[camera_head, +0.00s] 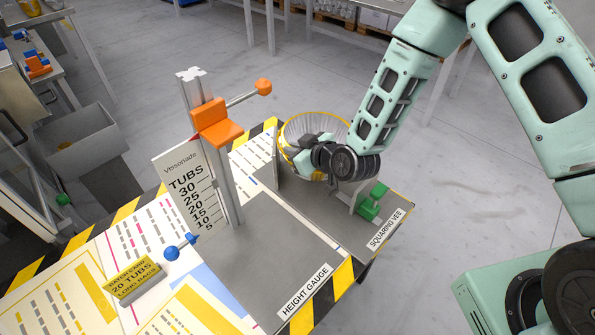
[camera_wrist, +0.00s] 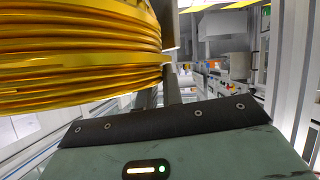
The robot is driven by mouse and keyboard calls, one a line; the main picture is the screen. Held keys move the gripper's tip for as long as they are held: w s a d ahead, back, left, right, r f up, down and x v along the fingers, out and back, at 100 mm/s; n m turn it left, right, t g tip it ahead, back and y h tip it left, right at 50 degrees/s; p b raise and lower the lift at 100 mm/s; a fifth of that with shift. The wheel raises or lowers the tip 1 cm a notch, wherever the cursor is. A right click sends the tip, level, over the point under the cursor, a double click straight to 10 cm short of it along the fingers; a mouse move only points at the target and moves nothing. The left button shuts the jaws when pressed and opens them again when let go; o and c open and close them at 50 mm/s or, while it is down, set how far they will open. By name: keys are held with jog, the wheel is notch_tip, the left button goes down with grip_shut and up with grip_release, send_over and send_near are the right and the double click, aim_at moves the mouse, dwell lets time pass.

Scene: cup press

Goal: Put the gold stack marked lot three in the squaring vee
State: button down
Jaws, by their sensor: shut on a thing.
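The gold stack (camera_head: 300,126) shows in the head view as a wide round rim at the back of the squaring vee (camera_head: 392,222). My gripper (camera_head: 312,158) is shut on its near side. In the wrist view the stack's gold ribbed rims (camera_wrist: 80,55) fill the upper left, above the dark front edge of my gripper (camera_wrist: 165,122). No lot mark is readable on it. My wrist hides much of the vee, so I cannot tell whether the stack touches it. A green block (camera_head: 372,202) sits at the vee's front right.
The height gauge (camera_head: 222,185), with its upright post and orange slider (camera_head: 216,122), stands just left of the stack. A rod with an orange knob (camera_head: 263,86) sticks out behind. A yellow batch card (camera_head: 135,278) and a blue knob (camera_head: 171,253) are at left.

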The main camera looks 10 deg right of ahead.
jog(key=shift+f, duration=3.15)
jog(key=c, duration=1.5)
grip_release()
jog(key=shift+c, duration=0.2)
jog(key=v, duration=1.1)
jog(key=s+a+r+n+g+h, duration=0.1)
jog(key=s+a+r+g, duration=0.1)
jog(key=s+r+g, duration=0.15)
jog(key=s+a+r+g+h, duration=0.1)
jog(key=s+a+r+g, duration=0.15)
jog(key=s+r, duration=0.2)
jog(key=s+d+r+g+h, duration=0.2)
jog(key=s+r, duration=0.4)
jog(key=s, duration=0.2)
jog(key=s+d+r+m+g+h, duration=0.1)
jog(key=s+d+r+g+h, duration=0.1)
jog(key=s+r, duration=0.3)
jog(key=s, duration=0.4)
jog(key=shift+d+r+g+b, duration=0.15)
jog(key=shift+r+g+b, duration=0.2)
jog(key=shift+r+g, duration=0.05)
